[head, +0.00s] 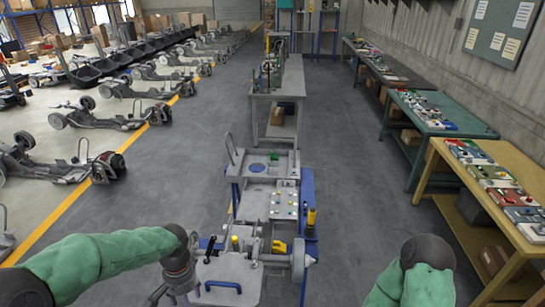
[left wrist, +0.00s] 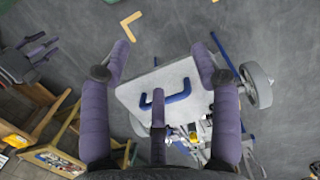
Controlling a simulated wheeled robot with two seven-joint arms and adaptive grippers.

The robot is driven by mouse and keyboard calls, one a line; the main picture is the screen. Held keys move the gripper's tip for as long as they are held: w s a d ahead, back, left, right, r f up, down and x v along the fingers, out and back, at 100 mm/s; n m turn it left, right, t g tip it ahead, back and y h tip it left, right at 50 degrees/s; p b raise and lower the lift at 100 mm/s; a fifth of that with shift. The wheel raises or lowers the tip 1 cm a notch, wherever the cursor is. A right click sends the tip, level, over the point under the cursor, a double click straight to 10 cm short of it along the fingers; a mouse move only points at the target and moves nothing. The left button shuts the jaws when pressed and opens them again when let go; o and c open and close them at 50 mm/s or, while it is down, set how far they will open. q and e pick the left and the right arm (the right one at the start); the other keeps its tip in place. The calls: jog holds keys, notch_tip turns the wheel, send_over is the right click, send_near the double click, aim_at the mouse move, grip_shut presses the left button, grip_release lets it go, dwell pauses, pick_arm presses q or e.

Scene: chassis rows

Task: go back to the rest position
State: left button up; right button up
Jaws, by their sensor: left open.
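My left arm comes in from the left in the head view, in a green sleeve, with its left gripper (head: 178,288) low beside the front of a grey work cart (head: 262,205). In the left wrist view the purple fingers of this gripper (left wrist: 160,62) are spread wide with nothing between them. Beyond them is a light grey panel (left wrist: 182,75) with a blue handle (left wrist: 178,97); one finger overlaps the handle in the picture, and I cannot tell whether they touch. My right arm (head: 425,265) shows at the lower right in the head view, but its gripper is hidden.
A grey table (head: 277,95) stands behind the cart. A green bench (head: 440,120) and a yellow bench (head: 480,190) with parts line the right wall. Wheeled chassis (head: 105,118) stand left of the yellow floor line. Grey floor (head: 350,180) is free between cart and benches.

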pick_arm(q)
jog(key=s+d+f+n+h+b, duration=0.1)
jog(key=s+d+f+b, duration=0.3)
jog(key=f, duration=1.2)
jog(key=s+d+f+n+t+h+b, duration=0.1)
jog(key=s+d+f+b, duration=0.3)
jog(key=f+b, duration=0.7)
jog(key=s+d+f+n+h+b, duration=0.1)
jog(key=s+d+f+b, duration=0.3)
jog(key=f, duration=1.7)
jog(key=d+h+b, duration=0.1)
jog(key=b, duration=0.3)
jog(key=shift+s+d+f+t, duration=0.35)
jog(key=shift+d+t, duration=0.05)
